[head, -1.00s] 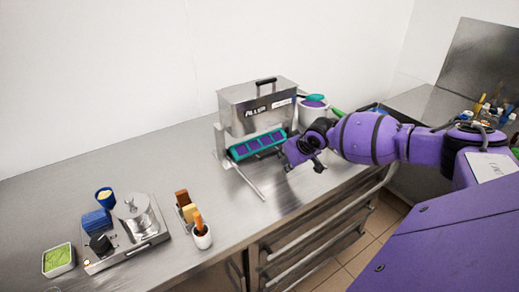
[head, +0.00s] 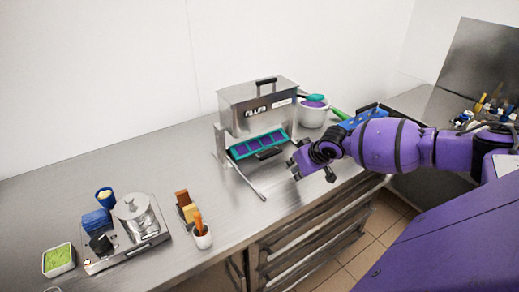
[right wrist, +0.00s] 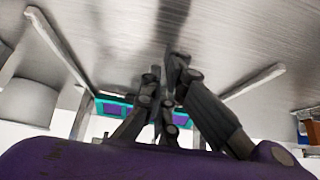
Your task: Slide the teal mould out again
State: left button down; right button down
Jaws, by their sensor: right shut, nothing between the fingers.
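The teal mould (head: 240,152) with purple-filled cells sits at the front of the steel filler (head: 258,108), under its hopper. My left gripper is not in view.
A metal rail (head: 250,183) reaches forward from the filler's left side. A white tub (head: 312,116) with purple contents stands right of the filler, and a blue tray (head: 363,119) lies behind my arm. A scale with a steel pot (head: 136,218) stands far left. The counter in front is mostly clear.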

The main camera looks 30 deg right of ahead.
jog(key=shift+s+d, duration=0.1)
jog(key=shift+s, duration=1.35)
jog(key=s+d, duration=0.1)
jog(key=s, duration=1.2)
jog(key=shift+s+d, duration=0.15)
jog(key=shift+s, duration=0.2)
dwell(4.9)
